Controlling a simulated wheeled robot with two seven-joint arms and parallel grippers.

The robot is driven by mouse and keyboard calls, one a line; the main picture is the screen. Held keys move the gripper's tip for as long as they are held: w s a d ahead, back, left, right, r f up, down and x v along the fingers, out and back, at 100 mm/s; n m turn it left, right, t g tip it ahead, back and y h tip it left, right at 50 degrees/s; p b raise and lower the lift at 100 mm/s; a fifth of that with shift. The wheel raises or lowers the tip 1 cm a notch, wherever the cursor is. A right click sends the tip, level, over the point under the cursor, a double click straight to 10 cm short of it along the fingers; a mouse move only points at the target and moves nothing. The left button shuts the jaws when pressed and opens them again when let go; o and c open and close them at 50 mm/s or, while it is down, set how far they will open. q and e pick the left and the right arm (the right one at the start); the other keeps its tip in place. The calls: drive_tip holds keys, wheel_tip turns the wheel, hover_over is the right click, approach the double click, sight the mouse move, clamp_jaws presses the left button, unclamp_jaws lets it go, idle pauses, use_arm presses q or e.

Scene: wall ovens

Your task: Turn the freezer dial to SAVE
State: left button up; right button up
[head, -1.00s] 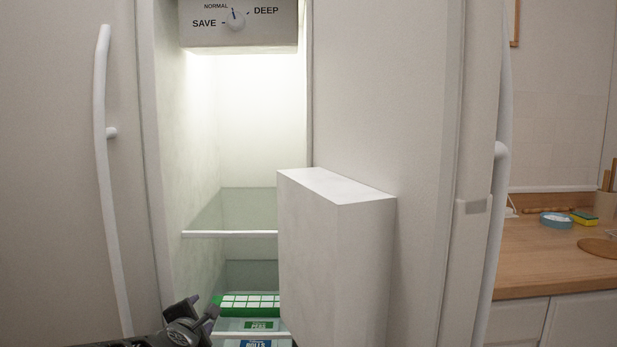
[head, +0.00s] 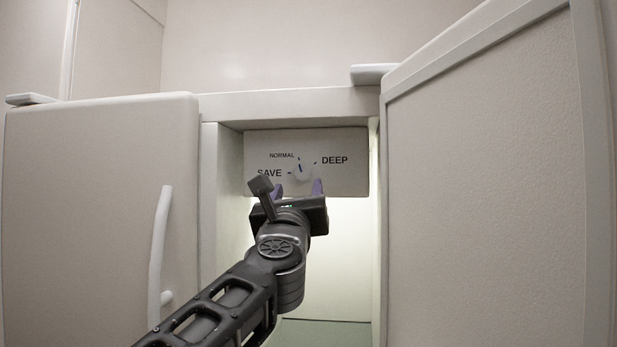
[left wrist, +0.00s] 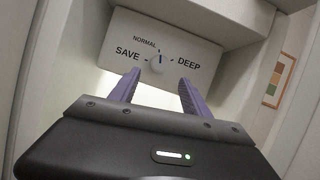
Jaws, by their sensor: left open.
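The freezer dial (head: 302,173) is a small white round knob with a dark blue pointer line, on a pale panel (head: 346,178) at the top of the open freezer compartment. The panel is marked SAVE at left, NORMAL at upper left and DEEP at right. The pointer stands near upright, by NORMAL. The dial (left wrist: 157,63) also shows in the left wrist view, beyond the fingertips. My left gripper (head: 297,188) is open, its two purple fingers just below and in front of the dial, one on each side. No contact shows. My right gripper is not in view.
The open freezer door (head: 485,180) stands on the right. A closed door (head: 100,215) with a white vertical handle (head: 160,245) is on the left. The lit compartment below the panel is open space around my left arm.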

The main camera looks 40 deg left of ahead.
sight(302, 175)
use_arm(q)
drive_tip(key=p+x, duration=0.3)
drive_tip(key=x, duration=0.4)
drive_tip(key=shift+r+p, duration=0.1)
drive_tip(key=shift+p, duration=0.25)
drive_tip(key=shift+w+a, duration=0.25)
drive_tip(key=shift+w, duration=0.1)
clamp_jaws()
